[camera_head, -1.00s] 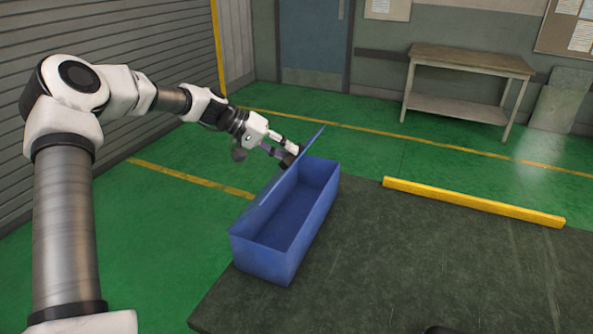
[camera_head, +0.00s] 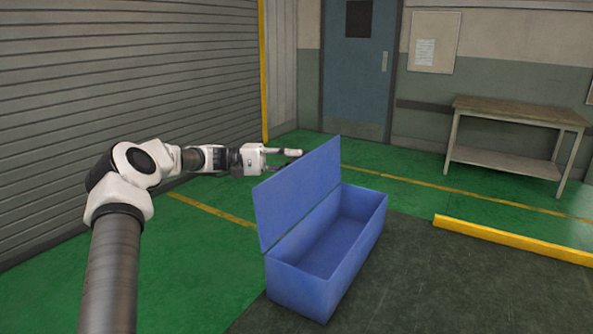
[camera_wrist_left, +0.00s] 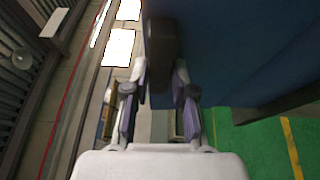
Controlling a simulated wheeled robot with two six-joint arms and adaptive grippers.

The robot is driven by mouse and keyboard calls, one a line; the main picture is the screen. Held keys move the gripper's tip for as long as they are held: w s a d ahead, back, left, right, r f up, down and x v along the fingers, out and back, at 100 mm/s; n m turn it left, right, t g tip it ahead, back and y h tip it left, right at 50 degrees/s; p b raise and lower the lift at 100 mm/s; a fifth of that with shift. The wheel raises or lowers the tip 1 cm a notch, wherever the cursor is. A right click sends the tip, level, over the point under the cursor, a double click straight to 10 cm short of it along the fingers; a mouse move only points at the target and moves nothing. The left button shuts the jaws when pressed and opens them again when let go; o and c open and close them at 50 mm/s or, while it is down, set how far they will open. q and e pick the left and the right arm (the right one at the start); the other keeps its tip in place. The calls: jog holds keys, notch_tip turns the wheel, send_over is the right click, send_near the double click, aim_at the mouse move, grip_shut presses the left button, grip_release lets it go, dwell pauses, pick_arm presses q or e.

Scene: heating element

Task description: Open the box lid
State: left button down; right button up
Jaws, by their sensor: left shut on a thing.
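The blue box (camera_head: 330,265) stands at the edge of the dark mat, its inside visible and empty. Its lid (camera_head: 298,195) is raised on the left long side, its broad inner face showing. My left gripper (camera_head: 290,160) is at the far upper part of the lid, on its outer side, and the lid hides part of the fingers. In the left wrist view, the gripper (camera_wrist_left: 160,78) has its two fingers on either side of a dark lid edge, and the blue lid (camera_wrist_left: 235,50) fills the upper right. It is shut on the lid. My right gripper is not in view.
A yellow bar (camera_head: 515,240) lies on the floor to the right. A wooden workbench (camera_head: 515,115) stands by the back wall, near a blue door (camera_head: 355,75). A shutter wall (camera_head: 120,90) is on the left. The green floor left of the box is clear.

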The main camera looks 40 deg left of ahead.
pick_arm(q)
jog(key=shift+s+a+f, duration=0.1)
jog(key=shift+a+f, duration=0.2)
jog(key=shift+a, duration=0.05)
jog(key=shift+f, duration=0.1)
jog(key=c, duration=1.2)
grip_release()
jog(key=shift+o, duration=1.2)
jog(key=shift+a, duration=0.2)
jog(key=v, duration=1.2)
